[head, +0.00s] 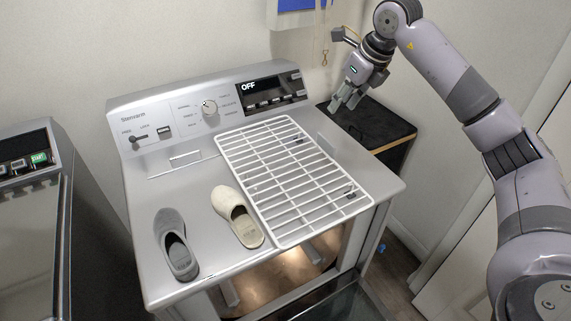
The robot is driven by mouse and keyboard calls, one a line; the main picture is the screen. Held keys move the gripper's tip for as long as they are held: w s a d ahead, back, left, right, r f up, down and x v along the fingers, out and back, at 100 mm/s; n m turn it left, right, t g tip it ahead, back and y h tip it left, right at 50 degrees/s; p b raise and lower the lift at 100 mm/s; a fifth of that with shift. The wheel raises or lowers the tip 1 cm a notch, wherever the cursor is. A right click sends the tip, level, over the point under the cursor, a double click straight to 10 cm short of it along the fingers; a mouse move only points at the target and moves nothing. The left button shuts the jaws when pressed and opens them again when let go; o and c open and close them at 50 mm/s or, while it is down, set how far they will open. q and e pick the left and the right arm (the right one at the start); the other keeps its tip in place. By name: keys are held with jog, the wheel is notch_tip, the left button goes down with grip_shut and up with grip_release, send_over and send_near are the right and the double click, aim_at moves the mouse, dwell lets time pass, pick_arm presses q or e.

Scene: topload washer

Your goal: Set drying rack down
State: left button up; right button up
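The white wire drying rack (292,178) lies flat on the right part of the grey washer's top (188,205). Its front right corner reaches to about the washer's front edge. My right gripper (346,104) is to the right of the control panel, above a black-topped stand and apart from the rack. Its fingers point down, nothing shows between them, and a small gap is visible between the tips. My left gripper is not in the view.
A grey slipper (176,245) and a beige slipper (237,216) lie on the washer top, left of the rack. A black-topped stand (372,124) is at the back right. Another appliance (30,230) stands at the left. A white door is at the right.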

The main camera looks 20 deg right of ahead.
jog(key=p, duration=0.2)
send_over(321, 135)
jog(key=s, duration=0.2)
jog(key=f, duration=0.7)
jog(key=shift+d+f, duration=0.25)
jog(key=shift+d, duration=0.1)
jog(key=p+x, duration=0.1)
jog(key=x, duration=0.1)
jog(key=p+x, duration=0.1)
jog(key=x, duration=0.1)
jog(key=shift+s+f, duration=0.1)
jog(key=shift+f, duration=0.6)
jog(key=shift+c, duration=0.5)
grip_shut()
jog(key=shift+r, duration=0.15)
